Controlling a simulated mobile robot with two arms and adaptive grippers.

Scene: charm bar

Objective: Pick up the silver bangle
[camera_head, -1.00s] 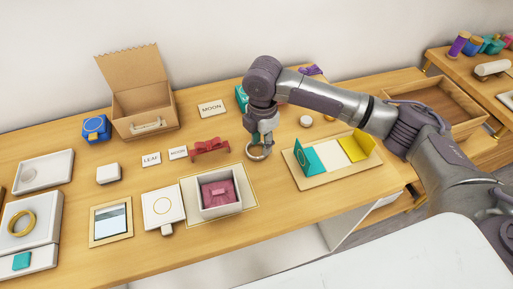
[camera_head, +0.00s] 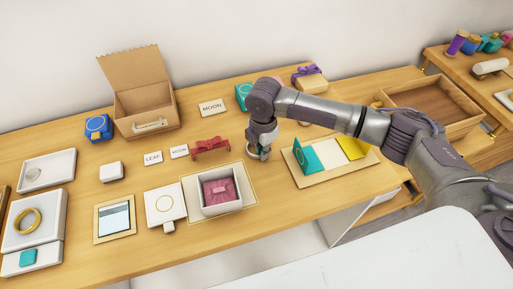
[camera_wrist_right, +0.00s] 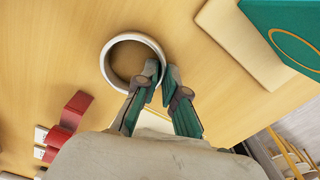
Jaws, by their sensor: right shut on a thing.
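The silver bangle (camera_wrist_right: 104,62) is a pale, wide ring, with the bare wood tabletop showing through it in the right wrist view. My right gripper (camera_wrist_right: 161,72) is at the ring's right side, one finger inside the rim and the other outside, shut on its wall. In the head view the right gripper (camera_head: 260,155) points down close to the table, between the pink-lined box and the teal-and-yellow card. There the bangle is mostly hidden by the fingers. I cannot tell whether it touches the table. My left gripper is not in view.
A white box with pink lining (camera_head: 238,200) stands left of the gripper. A red bow-shaped stand (camera_head: 211,146) is behind it. A tray with a teal-and-yellow folder (camera_head: 310,181) lies to the right. Bare tabletop (camera_head: 278,211) lies in front.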

